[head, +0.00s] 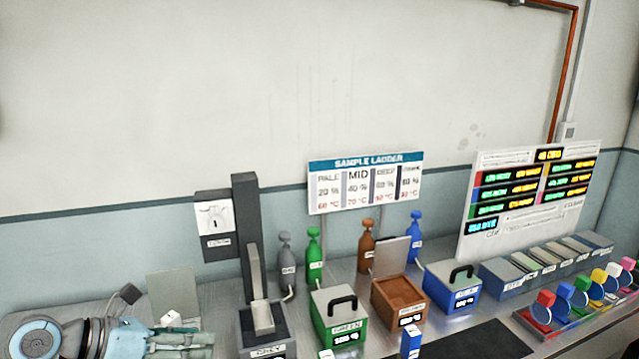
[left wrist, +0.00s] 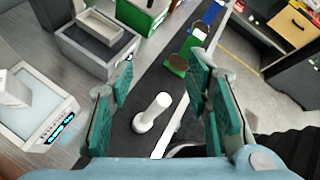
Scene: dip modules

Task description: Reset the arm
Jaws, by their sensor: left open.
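My left gripper (head: 190,341) reaches in from the lower left corner of the head view, low over the bench. In the left wrist view its two teal fingers (left wrist: 163,88) stand wide apart with nothing gripped. A small white upright piece (left wrist: 152,113) stands on the dark strip below, seen between the fingers and apart from them. My right gripper does not show in either view.
A grey post module (head: 262,318), a lidded green box (head: 338,305), an open brown box (head: 398,290) and a lidded blue box (head: 452,285) line the bench. Coloured discs (head: 565,291) sit at right. A scale (left wrist: 38,115) is beside the left finger.

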